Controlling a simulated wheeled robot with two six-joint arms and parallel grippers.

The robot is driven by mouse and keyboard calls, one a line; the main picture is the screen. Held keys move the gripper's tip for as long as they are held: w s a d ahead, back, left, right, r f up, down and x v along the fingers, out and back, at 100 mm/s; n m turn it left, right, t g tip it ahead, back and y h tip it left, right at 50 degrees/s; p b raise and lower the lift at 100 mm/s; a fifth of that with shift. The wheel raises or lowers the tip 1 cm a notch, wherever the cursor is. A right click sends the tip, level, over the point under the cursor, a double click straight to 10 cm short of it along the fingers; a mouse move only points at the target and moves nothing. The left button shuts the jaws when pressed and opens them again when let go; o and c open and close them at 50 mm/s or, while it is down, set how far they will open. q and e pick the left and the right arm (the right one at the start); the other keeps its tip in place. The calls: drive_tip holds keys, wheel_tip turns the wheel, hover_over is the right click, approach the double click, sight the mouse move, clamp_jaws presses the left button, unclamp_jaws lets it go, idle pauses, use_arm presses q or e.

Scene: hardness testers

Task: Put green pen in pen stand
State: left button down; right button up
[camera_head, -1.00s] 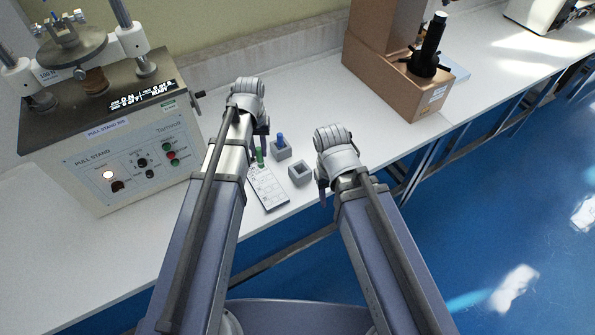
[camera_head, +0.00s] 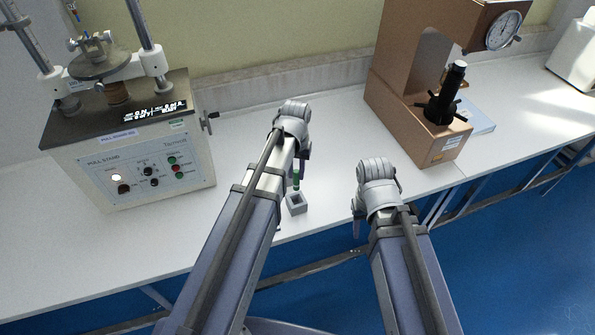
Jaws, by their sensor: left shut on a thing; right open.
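The green pen (camera_head: 296,180) is upright below my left gripper (camera_head: 300,165), which is shut on it. A grey square pen stand (camera_head: 296,204) with a dark opening sits on the white table near its front edge. The pen's lower end shows just above the stand's far side; I cannot tell whether it is over the opening. My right gripper (camera_head: 357,224) is open and empty, to the right of the stand near the table's front edge. The second stand, with the blue pen, and the white card are not visible now.
A pull-stand tester (camera_head: 140,150) stands at the left on the white table (camera_head: 240,135). A brown hardness tester (camera_head: 410,125) with a black spindle (camera_head: 445,95) stands at the right. The table between them is largely clear behind my grippers.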

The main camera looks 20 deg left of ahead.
sight(296, 189)
use_arm(q)
drive_tip(key=shift+f+b, duration=2.05)
drive_tip(key=shift+f, duration=0.1)
drive_tip(key=shift+f, duration=0.1)
drive_tip(key=shift+f+b, duration=2.4)
drive_tip(key=shift+b, duration=0.15)
drive_tip(key=c, duration=0.6)
unclamp_jaws()
drive_tip(key=shift+r, duration=0.15)
wheel_tip(296, 189, up, 8)
drive_tip(key=p, duration=0.8)
drive_tip(key=shift+f, duration=0.2)
